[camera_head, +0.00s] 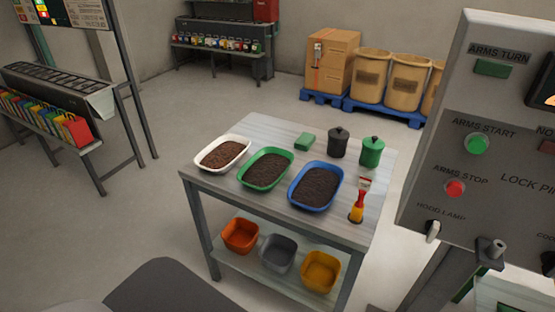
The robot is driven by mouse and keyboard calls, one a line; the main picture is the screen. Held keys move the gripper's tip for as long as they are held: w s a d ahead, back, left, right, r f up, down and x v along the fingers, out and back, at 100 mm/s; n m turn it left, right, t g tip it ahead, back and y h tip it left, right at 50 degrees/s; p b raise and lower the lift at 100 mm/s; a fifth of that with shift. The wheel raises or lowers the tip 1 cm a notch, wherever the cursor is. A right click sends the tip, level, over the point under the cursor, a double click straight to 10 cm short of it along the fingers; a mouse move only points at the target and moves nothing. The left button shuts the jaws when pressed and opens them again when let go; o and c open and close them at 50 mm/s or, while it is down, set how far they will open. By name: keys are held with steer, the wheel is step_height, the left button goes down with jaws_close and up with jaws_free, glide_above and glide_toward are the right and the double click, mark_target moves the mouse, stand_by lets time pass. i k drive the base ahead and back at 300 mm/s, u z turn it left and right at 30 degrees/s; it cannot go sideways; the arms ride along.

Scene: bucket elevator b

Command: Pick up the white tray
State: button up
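The white tray (243,142) stands at the left end of a grey metal table (272,211). It is an oval, shallow tray filled with brown granular material. A green tray (243,178) with dark material stands just right of it, and a blue tray (292,197) further right. My gripper is not in view. A dark rounded shape at the bottom left looks like part of my own body, well short of the tray.
A green block (304,142), a dark canister (338,143), a green canister (371,152) and a red-and-yellow tool (358,203) stand on the table. Bins, including an orange one (240,236), fill the lower shelf. A control panel (480,140) rises at right. Floor left of the table is clear.

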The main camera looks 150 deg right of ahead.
mark_target(221, 155)
steer(key=z, duration=4.1)
steer(key=i, duration=1.8)
steer(key=z, duration=0.6)
